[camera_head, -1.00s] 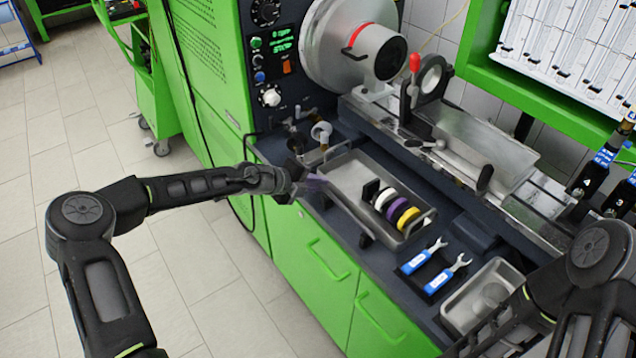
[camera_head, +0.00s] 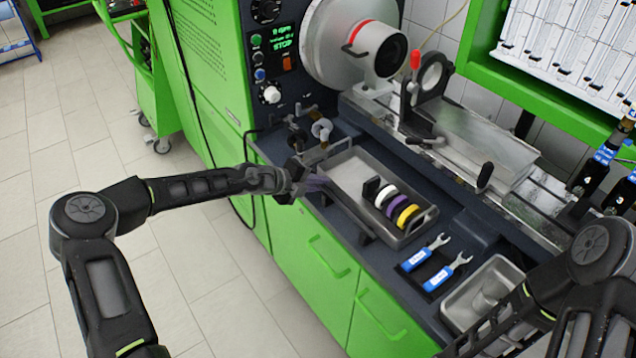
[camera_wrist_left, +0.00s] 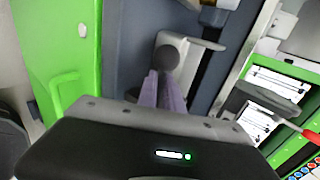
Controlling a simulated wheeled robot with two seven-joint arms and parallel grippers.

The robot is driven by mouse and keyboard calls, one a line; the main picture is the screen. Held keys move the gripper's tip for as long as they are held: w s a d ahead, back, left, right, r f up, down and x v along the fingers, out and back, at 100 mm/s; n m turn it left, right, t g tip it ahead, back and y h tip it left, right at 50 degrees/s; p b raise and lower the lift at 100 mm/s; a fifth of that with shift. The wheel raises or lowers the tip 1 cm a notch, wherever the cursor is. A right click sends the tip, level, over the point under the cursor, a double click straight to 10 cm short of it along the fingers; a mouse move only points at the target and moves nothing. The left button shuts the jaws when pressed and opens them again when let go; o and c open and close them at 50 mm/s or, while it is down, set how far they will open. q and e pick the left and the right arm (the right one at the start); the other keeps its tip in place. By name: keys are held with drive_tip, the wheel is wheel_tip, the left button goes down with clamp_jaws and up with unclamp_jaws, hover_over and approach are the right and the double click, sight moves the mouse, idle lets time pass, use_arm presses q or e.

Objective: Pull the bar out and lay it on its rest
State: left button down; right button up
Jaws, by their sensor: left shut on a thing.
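My left gripper (camera_head: 318,183) is at the front left corner of the metal tray on the green bench. In the left wrist view its two purple fingers (camera_wrist_left: 162,92) are closed on a dark round end, which I take to be the bar (camera_wrist_left: 168,57). The rest of the bar is hidden, and its length cannot be made out in the head view.
The metal tray (camera_head: 345,172) holds white, purple and yellow rings (camera_head: 397,205). Two blue-handled wrenches (camera_head: 437,264) and a smaller metal tray (camera_head: 458,318) lie to the right. A pipe fitting (camera_head: 321,129) stands behind the gripper. The chuck (camera_head: 375,48) is at the back.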

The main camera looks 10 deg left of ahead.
use_arm(q)
drive_tip(key=shift+f, duration=0.35)
idle(0.3)
drive_tip(key=c, duration=1.4)
unclamp_jaws()
drive_tip(key=v, duration=0.7)
drive_tip(key=shift+s+a+r+b, duration=0.2)
drive_tip(key=shift+s+b, duration=0.05)
drive_tip(key=shift+b, duration=0.15)
